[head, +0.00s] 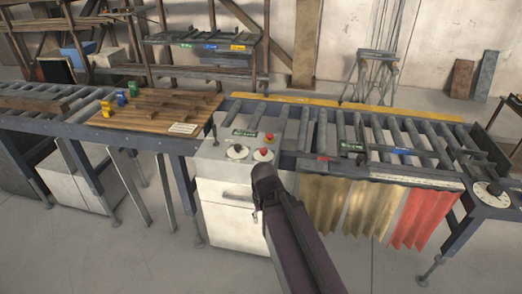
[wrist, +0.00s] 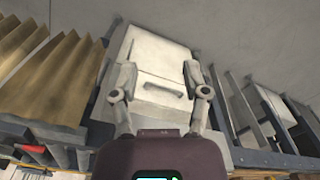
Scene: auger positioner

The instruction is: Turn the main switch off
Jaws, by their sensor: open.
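A control panel (head: 222,149) sits on top of a white cabinet between the two conveyor sections. It carries a white round dial with a dark knob (head: 237,152), a red knob on a pale dial (head: 263,155) and a red button (head: 269,138). Which control is the main switch cannot be told for certain. My gripper (wrist: 160,75) is open and empty in the wrist view, its fingers apart before the white cabinet's front (wrist: 157,55). In the head view my arm ends just below the panel's front edge and hides the fingers.
A wooden board (head: 160,108) with small coloured blocks lies left of the panel. Roller conveyors (head: 385,135) run to the right, with yellow and red strip curtains (head: 415,217) below. Another dial (head: 489,193) is at far right. Open floor lies in front.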

